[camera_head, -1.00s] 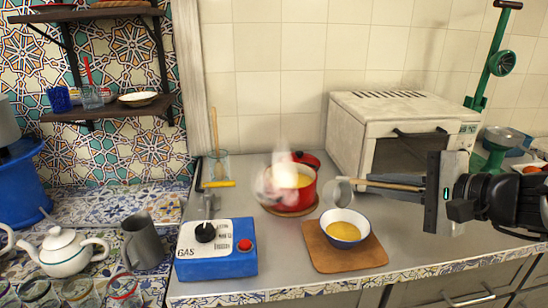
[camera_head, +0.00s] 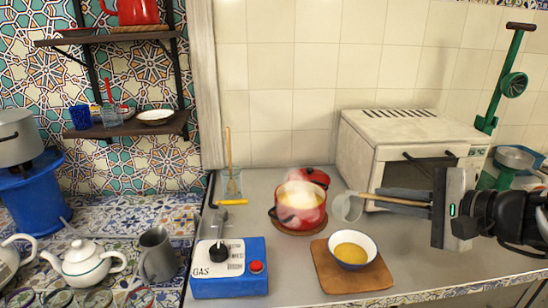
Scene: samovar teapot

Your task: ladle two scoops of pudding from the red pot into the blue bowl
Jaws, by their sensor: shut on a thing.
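The red pot (camera_head: 298,217) stands on a round wooden mat on the grey counter, with pale yellow pudding (camera_head: 300,199) inside and steam above it. The blue bowl (camera_head: 352,262), white inside with a dark blue outside, sits on a wooden board (camera_head: 334,279) and has yellow pudding (camera_head: 349,254) in it. My gripper (camera_head: 384,199) reaches in from the right, shut on the wooden handle of a ladle. The ladle's metal cup (camera_head: 347,207) hangs right of the pot, behind and above the bowl, apart from both in the picture. I cannot tell what the cup holds.
A red lid (camera_head: 316,177) is behind the pot. A white oven (camera_head: 400,140) stands behind my gripper. A blue gas burner box (camera_head: 229,268) is at the front left. A glass with a wooden utensil (camera_head: 231,181) stands at the back wall. Teapots and a metal jug (camera_head: 157,255) are at the left.

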